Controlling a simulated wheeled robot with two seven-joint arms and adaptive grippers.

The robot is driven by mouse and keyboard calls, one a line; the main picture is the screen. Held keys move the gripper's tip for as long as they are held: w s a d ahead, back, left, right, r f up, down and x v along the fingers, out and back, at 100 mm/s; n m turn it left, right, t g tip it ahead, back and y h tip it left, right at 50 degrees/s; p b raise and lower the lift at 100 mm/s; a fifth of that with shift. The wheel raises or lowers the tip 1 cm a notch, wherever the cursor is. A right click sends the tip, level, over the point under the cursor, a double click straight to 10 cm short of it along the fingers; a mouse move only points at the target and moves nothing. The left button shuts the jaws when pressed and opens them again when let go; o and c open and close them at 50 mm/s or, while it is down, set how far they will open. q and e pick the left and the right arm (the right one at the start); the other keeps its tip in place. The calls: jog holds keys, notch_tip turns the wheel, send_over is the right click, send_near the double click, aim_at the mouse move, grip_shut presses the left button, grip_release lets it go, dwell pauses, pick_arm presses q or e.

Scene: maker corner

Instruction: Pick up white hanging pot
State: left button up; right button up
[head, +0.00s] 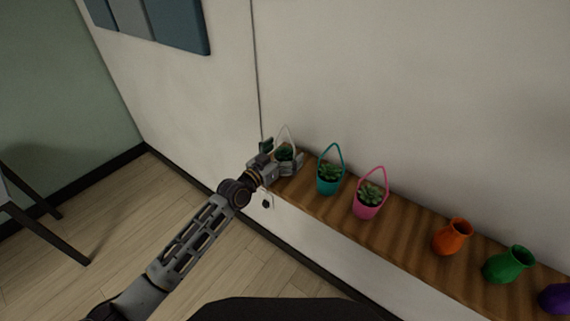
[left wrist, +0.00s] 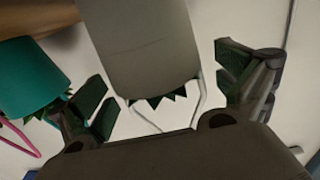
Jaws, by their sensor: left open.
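The white hanging pot (head: 286,168) stands at the left end of the wooden shelf in the head view, with a green plant in it and a thin white handle above. My left gripper (head: 284,158) is at the pot and hides part of it. In the left wrist view the pot (left wrist: 148,45) looks pale grey and upside down, between the two spread fingers of my left gripper (left wrist: 165,92). Gaps show between the pot and both fingers, so the gripper is open around it. My right gripper is not in view.
On the wooden shelf (head: 405,240), a teal hanging pot (head: 328,186) is close to the right of the white one; it also shows in the left wrist view (left wrist: 32,75). A pink hanging pot (head: 367,207) and orange (head: 452,238), green (head: 506,265) and purple (head: 555,298) jugs follow. The wall is behind.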

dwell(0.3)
pick_arm(q)
jog(key=c, duration=1.7)
